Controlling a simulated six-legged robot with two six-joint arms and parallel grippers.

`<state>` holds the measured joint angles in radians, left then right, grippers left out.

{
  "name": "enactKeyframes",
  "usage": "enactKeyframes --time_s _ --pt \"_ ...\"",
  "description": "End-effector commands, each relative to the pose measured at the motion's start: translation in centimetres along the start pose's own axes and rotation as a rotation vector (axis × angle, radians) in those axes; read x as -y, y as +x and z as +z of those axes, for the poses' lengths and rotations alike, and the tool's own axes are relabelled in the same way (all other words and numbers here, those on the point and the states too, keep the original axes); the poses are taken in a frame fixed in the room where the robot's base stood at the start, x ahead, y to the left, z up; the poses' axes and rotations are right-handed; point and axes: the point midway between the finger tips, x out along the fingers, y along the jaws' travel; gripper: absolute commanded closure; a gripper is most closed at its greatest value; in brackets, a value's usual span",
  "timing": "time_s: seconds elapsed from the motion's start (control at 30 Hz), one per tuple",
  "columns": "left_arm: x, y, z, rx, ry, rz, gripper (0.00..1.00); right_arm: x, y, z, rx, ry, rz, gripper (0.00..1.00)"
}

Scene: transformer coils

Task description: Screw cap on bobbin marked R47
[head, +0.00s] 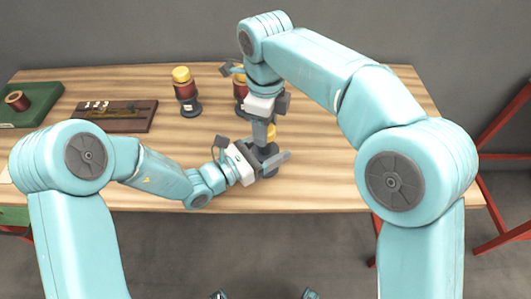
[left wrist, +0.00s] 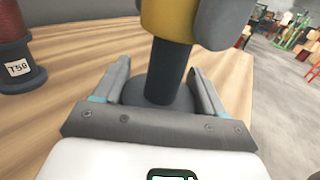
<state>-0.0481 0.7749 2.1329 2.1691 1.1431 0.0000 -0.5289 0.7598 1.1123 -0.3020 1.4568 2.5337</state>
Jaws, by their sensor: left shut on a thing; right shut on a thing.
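A yellow cap (head: 271,131) shows in the head view between my two grippers, and larger at the top of the left wrist view (left wrist: 168,20). Below it is a dark bobbin stem (left wrist: 166,72) on a round dark base; its marking is not visible. My left gripper (head: 272,160) is shut on the bobbin low down, one finger on each side of the stem (left wrist: 160,80). My right gripper (head: 265,127) comes from above and is shut on the yellow cap, its grey finger beside the cap in the left wrist view. Whether the cap is seated on the stem cannot be told.
A red bobbin with a yellow cap (head: 184,90) stands behind left; another red bobbin (head: 240,91) is partly hidden by my right arm. The left wrist view shows a bobbin labelled T50 (left wrist: 17,65). A brown board (head: 112,118) and green tray (head: 43,97) lie left.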

Motion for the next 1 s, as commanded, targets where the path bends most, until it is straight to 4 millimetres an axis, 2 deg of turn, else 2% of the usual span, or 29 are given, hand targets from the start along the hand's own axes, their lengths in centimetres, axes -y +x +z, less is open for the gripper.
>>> enactKeyframes --time_s 0.07,0.1,0.17,0.47,0.8,1.0 --pt "-0.1 0.0 0.0 0.001 0.0 0.001 1.0 0.0 0.0 -0.1 -0.002 -0.001 0.0 0.88" --pt "-0.1 0.0 0.0 0.001 0.0 0.001 1.0 0.0 0.0 -0.1 -0.002 -0.001 0.0 0.42" --pt "0.0 0.0 0.0 0.001 0.0 0.001 1.0 0.0 0.0 -0.1 -0.001 -0.002 -0.001 0.26" --pt "0.0 0.0 0.0 0.001 0.0 0.001 1.0 0.1 -0.2 0.0 0.001 -0.003 -0.001 0.26" --pt "0.0 0.0 0.0 0.001 0.0 0.0 1.0 0.0 -4.2 0.0 0.001 -0.004 -0.002 0.26" --pt "0.0 0.0 0.0 0.001 0.0 0.0 1.0 0.0 -4.5 0.0 -0.001 -0.005 0.0 0.26"
